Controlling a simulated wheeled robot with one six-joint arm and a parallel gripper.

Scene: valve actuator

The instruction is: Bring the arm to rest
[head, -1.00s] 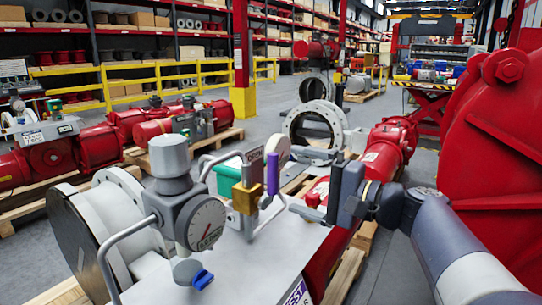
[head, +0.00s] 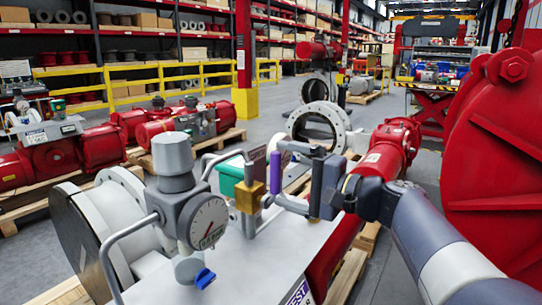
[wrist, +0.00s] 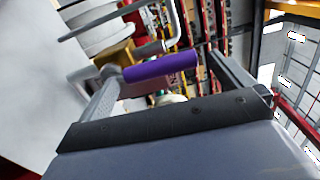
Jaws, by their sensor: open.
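The valve handle has a purple grip (head: 275,172), standing upright beside a brass block (head: 249,196) on the grey panel. In the wrist view the purple grip (wrist: 160,67) lies crosswise in the picture between my fingers. My gripper (head: 288,175) is open, coming from the right, with its fingers reaching toward the grip, one above the other. In the wrist view my gripper (wrist: 165,64) shows a finger on either side of the purple grip. I cannot tell whether either finger touches it. Nothing is held.
A pressure gauge (head: 208,222) with bent grey pipes stands left of the handle. A green box (head: 229,177) shows behind the brass block. A large red housing (head: 492,165) rises close on the right of my arm.

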